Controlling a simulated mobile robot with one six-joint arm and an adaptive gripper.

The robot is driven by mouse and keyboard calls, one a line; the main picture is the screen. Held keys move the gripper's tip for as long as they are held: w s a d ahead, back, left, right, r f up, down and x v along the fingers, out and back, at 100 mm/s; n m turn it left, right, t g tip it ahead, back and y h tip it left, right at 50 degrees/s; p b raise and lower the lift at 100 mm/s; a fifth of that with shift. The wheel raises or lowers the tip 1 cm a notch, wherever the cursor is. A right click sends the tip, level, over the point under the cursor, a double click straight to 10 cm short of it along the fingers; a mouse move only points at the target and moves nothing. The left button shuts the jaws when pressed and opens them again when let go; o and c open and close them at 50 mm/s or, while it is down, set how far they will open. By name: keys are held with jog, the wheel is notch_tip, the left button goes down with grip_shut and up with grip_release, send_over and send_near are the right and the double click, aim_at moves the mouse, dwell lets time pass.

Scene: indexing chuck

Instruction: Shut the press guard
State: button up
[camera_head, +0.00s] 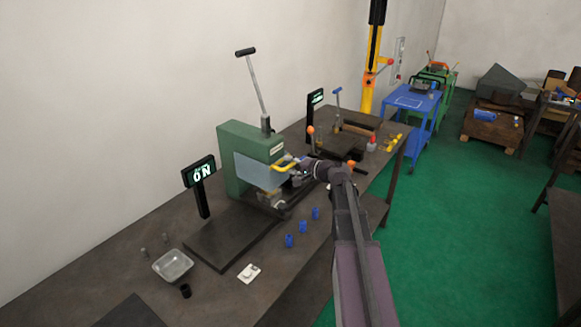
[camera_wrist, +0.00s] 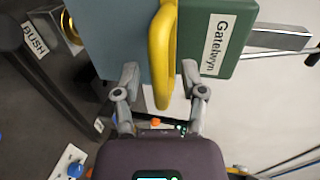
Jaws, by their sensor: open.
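The green press (camera_head: 242,150) stands on the bench with its long lever raised. Its guard (camera_head: 255,172) is a pale see-through panel at the front of the press head. Space shows below the panel, above the dark base plate. The guard's yellow handle (camera_head: 284,166) sticks out at the front. In the wrist view the handle (camera_wrist: 163,50) runs between the two fingers of my gripper (camera_wrist: 160,72), with gaps on both sides. My gripper is open around the handle and not closed on it. The guard panel (camera_wrist: 115,35) is at left in that view.
A lit "ON" display (camera_head: 199,174) stands left of the press. Several blue parts (camera_head: 303,226), a metal tray (camera_head: 172,265) and a small white block (camera_head: 249,273) lie on the bench in front. A second fixture with an orange-knobbed lever (camera_head: 310,130) stands behind.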

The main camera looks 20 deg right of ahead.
grip_shut()
jog(key=shift+f, duration=0.1)
notch_tip(320, 180, down, 9)
jog(key=b, duration=0.9)
jog(key=shift+s, duration=0.15)
grip_release()
jog(key=shift+f, duration=0.1)
